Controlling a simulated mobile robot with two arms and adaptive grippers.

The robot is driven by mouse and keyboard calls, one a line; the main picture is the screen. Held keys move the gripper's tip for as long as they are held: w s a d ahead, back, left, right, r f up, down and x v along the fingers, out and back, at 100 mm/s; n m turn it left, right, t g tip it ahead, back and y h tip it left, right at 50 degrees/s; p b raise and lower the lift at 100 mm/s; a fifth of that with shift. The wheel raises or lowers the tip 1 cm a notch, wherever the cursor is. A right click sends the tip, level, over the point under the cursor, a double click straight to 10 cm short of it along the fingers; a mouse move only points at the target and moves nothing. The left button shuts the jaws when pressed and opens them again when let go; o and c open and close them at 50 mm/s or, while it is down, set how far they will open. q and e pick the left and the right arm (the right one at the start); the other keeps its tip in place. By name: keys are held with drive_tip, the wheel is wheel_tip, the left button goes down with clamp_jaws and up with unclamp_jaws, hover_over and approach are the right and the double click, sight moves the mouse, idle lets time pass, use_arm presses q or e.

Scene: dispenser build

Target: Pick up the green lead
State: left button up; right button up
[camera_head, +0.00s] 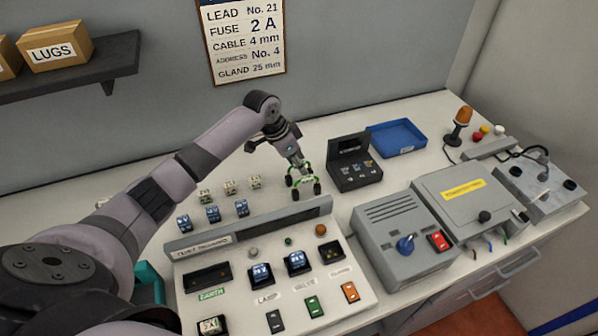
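The green lead (313,176) is a small looped green cable with black ends, on the white worktop behind the dispenser panel. Several black ends show there, and I cannot tell whether a second lead is among them. My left gripper (300,165) points down at the top of the green loops, its fingertips overlapping them in the picture. The fingers are too small and too mixed with the lead to tell whether they are open or shut on it. My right gripper is not in view.
The dispenser panel (215,252) stands in front of the lead. A black open case (352,182) and a blue tray (397,136) are to its right. Small blocks (230,187) stand to its left. Grey boxes (400,225) fill the right side. A wall sign (243,40) hangs behind.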

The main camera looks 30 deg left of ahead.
use_arm(q)
drive_tip(key=shift+w+d+f, duration=0.1)
drive_tip(key=shift+f, duration=0.3)
drive_tip(key=shift+c, duration=0.2)
clamp_jaws()
